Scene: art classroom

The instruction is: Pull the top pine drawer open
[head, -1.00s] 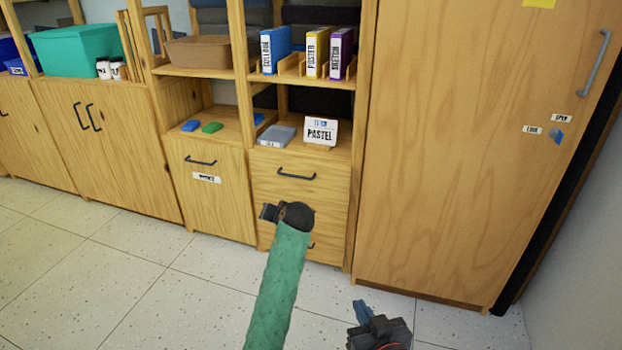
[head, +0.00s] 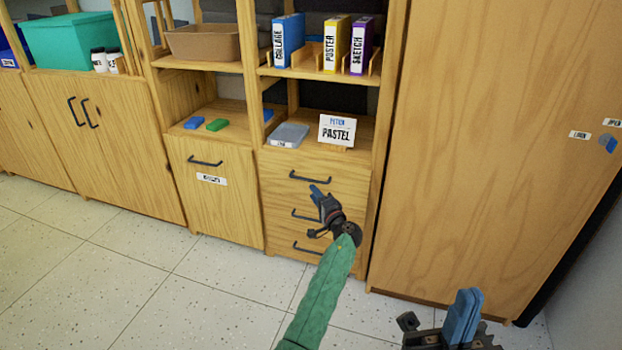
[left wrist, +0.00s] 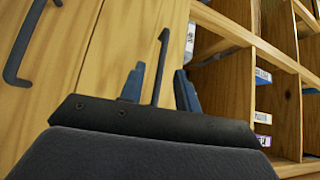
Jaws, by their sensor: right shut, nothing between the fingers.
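The top pine drawer (head: 345,188) is shut, flush in the lower right of the open shelf unit. Its dark bar handle (head: 310,178) is in clear view. My left gripper (head: 318,193) is in front of the drawers, its blue tips just below that handle in the head view. In the left wrist view the left gripper (left wrist: 160,88) is open, with the handle (left wrist: 160,65) showing between its two blue fingers. I cannot tell whether they touch it. My right gripper (head: 464,315) is shut and empty at the lower right, away from the drawers.
Two lower drawers have a middle handle (head: 306,215) and a bottom handle (head: 307,248). A PASTEL card (head: 337,130) and a grey box (head: 290,135) sit on the shelf above. A tall wooden cabinet (head: 480,130) stands to the right. The tiled floor (head: 180,290) is clear.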

